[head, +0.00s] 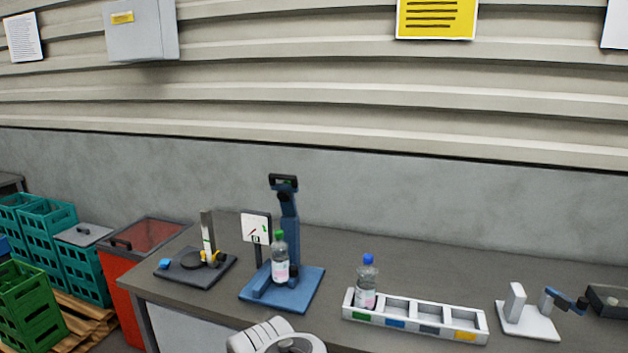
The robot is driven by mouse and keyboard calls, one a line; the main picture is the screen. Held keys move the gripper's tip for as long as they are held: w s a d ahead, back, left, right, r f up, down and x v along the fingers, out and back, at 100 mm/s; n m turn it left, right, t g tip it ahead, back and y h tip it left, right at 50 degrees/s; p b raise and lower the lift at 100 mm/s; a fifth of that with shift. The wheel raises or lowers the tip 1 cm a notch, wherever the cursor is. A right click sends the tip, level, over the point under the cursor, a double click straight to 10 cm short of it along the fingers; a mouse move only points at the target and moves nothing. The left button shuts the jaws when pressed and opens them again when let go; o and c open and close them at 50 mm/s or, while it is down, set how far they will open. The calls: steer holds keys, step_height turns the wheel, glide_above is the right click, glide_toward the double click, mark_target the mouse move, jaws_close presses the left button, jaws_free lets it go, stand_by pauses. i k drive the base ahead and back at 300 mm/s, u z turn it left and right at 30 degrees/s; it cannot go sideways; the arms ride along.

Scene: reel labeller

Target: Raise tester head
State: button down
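A blue bench device, likely the tester, stands on the grey bench, with a flat blue base (309,289) and an upright blue column (289,214). A dark head with a handle-like top (284,183) sits at the upper end of the column, well above the base. A clear bottle with a green cap and pale label (280,267) stands upright at the base, in front of the column. A white card with a dial-like drawing (256,227) stands on a post to its left. My gripper is not visible; a white part of my arm shows at the bottom edge.
A dark stand with a grey post (207,232) is left of the device. A white tray (414,328) with coloured tabs holds a blue-capped bottle (367,283). A small white device (527,319) stands right. Crates and a red bin (124,290) stand left of the bench.

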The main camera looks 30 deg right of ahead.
mark_target(285, 195)
steer(key=z, duration=0.15)
steer(key=i, duration=0.7)
steer(key=u, duration=0.65)
steer(key=i, duration=0.45)
steer(key=u, duration=0.45)
